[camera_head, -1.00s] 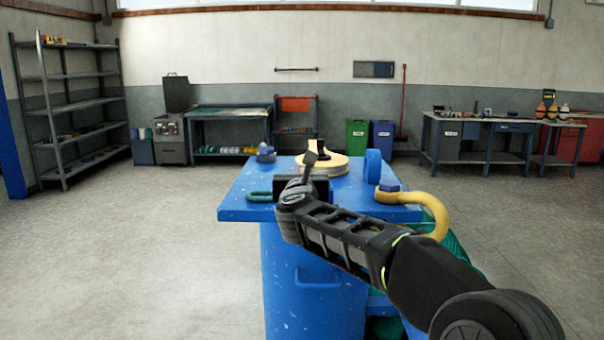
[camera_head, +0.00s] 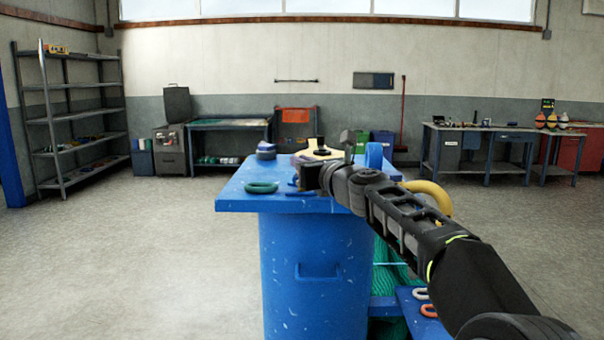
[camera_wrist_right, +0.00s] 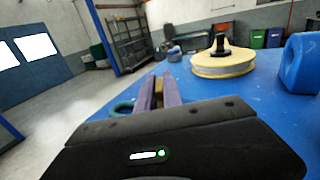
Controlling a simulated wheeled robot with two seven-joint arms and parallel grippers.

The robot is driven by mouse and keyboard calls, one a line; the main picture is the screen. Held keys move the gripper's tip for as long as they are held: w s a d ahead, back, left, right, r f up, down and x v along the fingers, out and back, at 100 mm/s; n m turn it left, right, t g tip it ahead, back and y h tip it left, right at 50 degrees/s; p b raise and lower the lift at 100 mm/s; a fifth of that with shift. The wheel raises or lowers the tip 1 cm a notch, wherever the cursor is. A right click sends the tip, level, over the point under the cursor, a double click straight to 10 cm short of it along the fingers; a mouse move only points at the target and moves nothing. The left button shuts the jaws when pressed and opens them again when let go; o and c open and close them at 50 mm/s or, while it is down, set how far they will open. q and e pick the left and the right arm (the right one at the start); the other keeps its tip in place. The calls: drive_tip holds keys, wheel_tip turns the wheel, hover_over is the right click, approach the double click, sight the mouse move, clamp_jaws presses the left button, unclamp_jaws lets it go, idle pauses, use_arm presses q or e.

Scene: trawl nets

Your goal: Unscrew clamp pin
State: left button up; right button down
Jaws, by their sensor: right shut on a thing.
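My right gripper (camera_head: 297,187) reaches over the blue bench top from the right. In the right wrist view its two purple-grey fingers (camera_wrist_right: 160,92) are shut on a small tan-brown thing (camera_wrist_right: 158,90). I cannot tell whether that is the clamp pin. A green shackle (camera_head: 262,187) lies on the bench just left of the fingers and shows partly behind them in the wrist view (camera_wrist_right: 122,107). A blue upright part (camera_head: 374,155) stands at the right of the bench, larger in the wrist view (camera_wrist_right: 300,65). My left gripper is not in view.
The blue bench top (camera_head: 235,200) is clear at front left.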

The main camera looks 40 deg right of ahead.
drive_tip(key=n+y, duration=0.2)
drive_tip(key=y, duration=0.1)
drive_tip(key=shift+d, duration=0.2)
drive_tip(key=n+g+y+p, duration=0.1)
drive_tip(key=n+y+p, duration=0.1)
drive_tip(key=y+p, duration=0.1)
drive_tip(key=n+y+p, duration=0.2)
drive_tip(key=y+p, duration=0.1)
drive_tip(key=p, duration=0.3)
drive_tip(key=n+g+y+p, duration=0.1)
drive_tip(key=n+y+p, duration=0.1)
drive_tip(key=y+p, duration=0.1)
drive_tip(key=shift+a+r+g+p, duration=0.2)
drive_tip(key=shift+g+p, duration=0.1)
drive_tip(key=shift+p, duration=0.45)
drive_tip(key=shift+f+y+p, duration=0.2)
drive_tip(key=shift+y+p, duration=0.2)
drive_tip(key=shift+p, duration=0.05)
drive_tip(key=shift+n, duration=0.3)
drive_tip(key=shift+f, duration=0.15)
drive_tip(key=c, duration=1.5)
unclamp_jaws()
drive_tip(key=shift+r, duration=0.2)
